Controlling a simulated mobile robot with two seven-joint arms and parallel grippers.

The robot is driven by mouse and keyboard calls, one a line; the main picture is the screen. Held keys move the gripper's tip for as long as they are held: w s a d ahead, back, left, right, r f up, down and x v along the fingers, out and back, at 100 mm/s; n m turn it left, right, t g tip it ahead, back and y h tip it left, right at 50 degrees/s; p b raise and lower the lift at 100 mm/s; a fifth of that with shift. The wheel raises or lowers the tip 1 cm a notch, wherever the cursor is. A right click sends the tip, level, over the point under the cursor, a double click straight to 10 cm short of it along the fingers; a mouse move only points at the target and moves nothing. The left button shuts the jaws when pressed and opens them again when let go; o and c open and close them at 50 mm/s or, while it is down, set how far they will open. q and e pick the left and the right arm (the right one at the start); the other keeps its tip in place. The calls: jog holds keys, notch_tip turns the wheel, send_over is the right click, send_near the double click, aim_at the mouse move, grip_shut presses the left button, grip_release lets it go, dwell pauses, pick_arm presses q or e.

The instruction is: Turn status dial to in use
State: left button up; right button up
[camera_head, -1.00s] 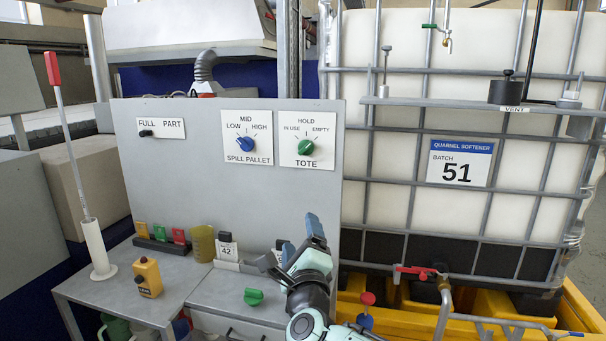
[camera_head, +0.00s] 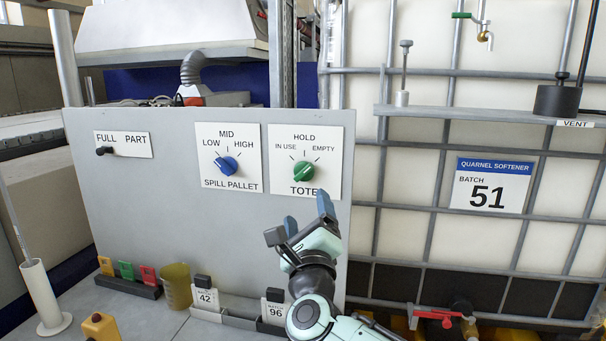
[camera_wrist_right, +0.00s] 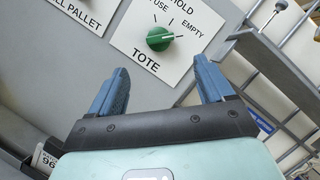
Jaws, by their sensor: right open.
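The status dial is a green knob (camera_head: 303,171) on the white TOTE plate (camera_head: 277,180), marked IN USE, HOLD and EMPTY. Its ridge seems to slant up and right, toward EMPTY. It also shows in the right wrist view (camera_wrist_right: 160,38), beyond the fingertips. My right gripper (camera_head: 307,213) is open and empty, just below the TOTE plate in the head view. In the right wrist view its two blue fingers (camera_wrist_right: 162,65) stand wide apart, with the dial roughly centred between them and not touched. My left gripper is out of view.
A blue SPILL PALLET dial (camera_head: 228,166) sits left of the TOTE plate, with a black FULL/PART switch (camera_head: 104,151) farther left. Below are batch cards (camera_head: 205,299) and a yellowish cup (camera_head: 176,286). A caged white tank (camera_head: 420,180) stands at right.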

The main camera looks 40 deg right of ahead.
aim_at(303, 174)
jog(key=p+x, duration=0.4)
jog(key=x, duration=0.7)
jog(key=shift+w, duration=0.1)
jog(key=shift+w+d+r+p, duration=0.1)
jog(key=shift+w+d+p, duration=0.3)
jog(key=shift+w, duration=0.15)
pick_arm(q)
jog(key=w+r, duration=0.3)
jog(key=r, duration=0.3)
pick_arm(e)
jog(key=shift+s, duration=0.1)
jog(key=shift+c, duration=0.9)
jog(key=c, duration=0.9)
